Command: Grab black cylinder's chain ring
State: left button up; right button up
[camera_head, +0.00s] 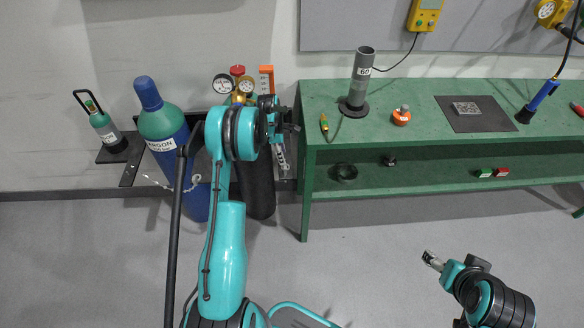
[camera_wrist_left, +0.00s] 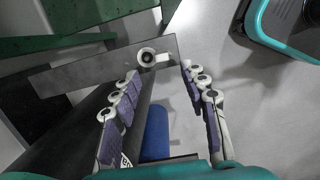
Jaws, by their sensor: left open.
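The black cylinder (camera_head: 258,190) stands by the wall, left of the green table and partly hidden behind my left arm. My left gripper (camera_head: 287,127) is above its right side, near the table's left end. In the left wrist view my left gripper (camera_wrist_left: 160,78) is open with nothing between its fingers. A pale ring (camera_wrist_left: 147,57) lies beyond the fingertips against a grey plate, apart from them. A dark cylinder body (camera_wrist_left: 70,135) shows at lower left there. My right gripper (camera_head: 432,261) is at lower right, over the floor; its jaw state is too small to tell.
A blue argon cylinder (camera_head: 166,140) with a chain (camera_head: 158,183) stands left of my left arm. The green table (camera_head: 440,148) holds a grey tube (camera_head: 361,75) and an orange button (camera_head: 401,115). The floor in front is clear.

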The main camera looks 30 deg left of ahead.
aim_at(285, 168)
pick_arm(q)
jog(key=f+b, duration=0.1)
jog(key=f, duration=0.1)
jog(key=f+b, duration=0.1)
jog(key=f, duration=0.1)
jog(key=f+b, duration=0.1)
jog(key=f, duration=0.1)
jog(key=shift+d+f, duration=0.3)
jog(key=shift+d, duration=0.1)
jog(key=shift+f, duration=0.35)
jog(key=shift+r, duration=0.1)
jog(key=shift+c, duration=1.3)
grip_shut()
